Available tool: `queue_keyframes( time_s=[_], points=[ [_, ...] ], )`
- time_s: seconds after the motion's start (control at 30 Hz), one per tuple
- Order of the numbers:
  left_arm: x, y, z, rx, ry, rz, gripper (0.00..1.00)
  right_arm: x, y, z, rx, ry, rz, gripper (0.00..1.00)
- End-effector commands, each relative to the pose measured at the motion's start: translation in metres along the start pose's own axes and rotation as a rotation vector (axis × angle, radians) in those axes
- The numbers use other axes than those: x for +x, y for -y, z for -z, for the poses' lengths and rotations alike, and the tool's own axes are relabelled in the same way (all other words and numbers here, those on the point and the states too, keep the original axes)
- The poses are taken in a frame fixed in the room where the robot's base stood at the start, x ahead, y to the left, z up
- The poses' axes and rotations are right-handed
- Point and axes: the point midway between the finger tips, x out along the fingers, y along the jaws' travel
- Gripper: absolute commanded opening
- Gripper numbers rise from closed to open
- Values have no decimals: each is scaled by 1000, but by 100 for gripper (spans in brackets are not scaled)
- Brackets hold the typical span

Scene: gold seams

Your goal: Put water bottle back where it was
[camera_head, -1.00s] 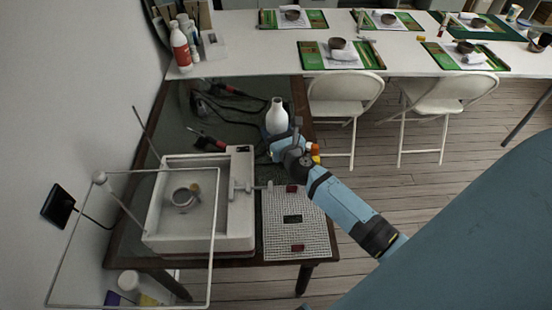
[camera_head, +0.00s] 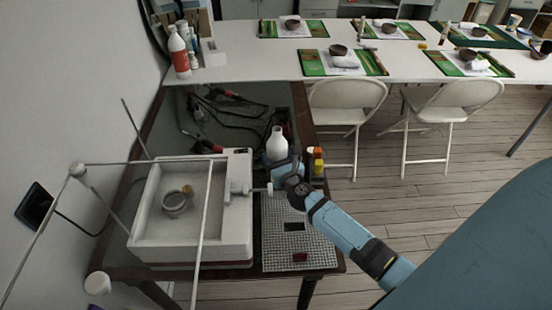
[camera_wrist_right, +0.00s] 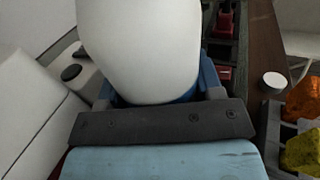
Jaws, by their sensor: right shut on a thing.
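The white water bottle (camera_head: 277,145) is upright over the right side of the dark work table (camera_head: 233,105). In the right wrist view the bottle (camera_wrist_right: 143,50) fills the upper middle, its top cut off. My right gripper (camera_head: 281,168) is shut on the lower part of the bottle. Whether the bottle's base touches the table is hidden by the gripper. My left gripper is not in view.
A white basin machine (camera_head: 240,220) stands left of my gripper, with a grey grid mat (camera_head: 290,245) in front. Cables (camera_head: 225,105) lie behind. Folding chairs (camera_head: 345,100) stand beyond the table's right edge.

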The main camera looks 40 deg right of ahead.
Motion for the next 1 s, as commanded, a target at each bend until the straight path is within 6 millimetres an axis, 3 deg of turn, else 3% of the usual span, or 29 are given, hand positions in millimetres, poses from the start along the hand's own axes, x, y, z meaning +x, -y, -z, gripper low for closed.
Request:
queue_keyframes(
  time_s=[0.17, 0.2, 0.3, 0.7, 1.0],
  points=[
    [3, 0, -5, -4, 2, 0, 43, 0, 0, 5, 0, 1, 0, 31],
    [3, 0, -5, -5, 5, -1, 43, 0, 0, 5, 0, 0, 0, 63],
    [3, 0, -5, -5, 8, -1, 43, 0, 0, 4, 0, 0, 0, 86],
    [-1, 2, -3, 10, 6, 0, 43, -3, 0, -1, 0, -2, 0, 86],
    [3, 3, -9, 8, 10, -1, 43, -65, 0, 2, 1, -3, 0, 86]
  ],
)
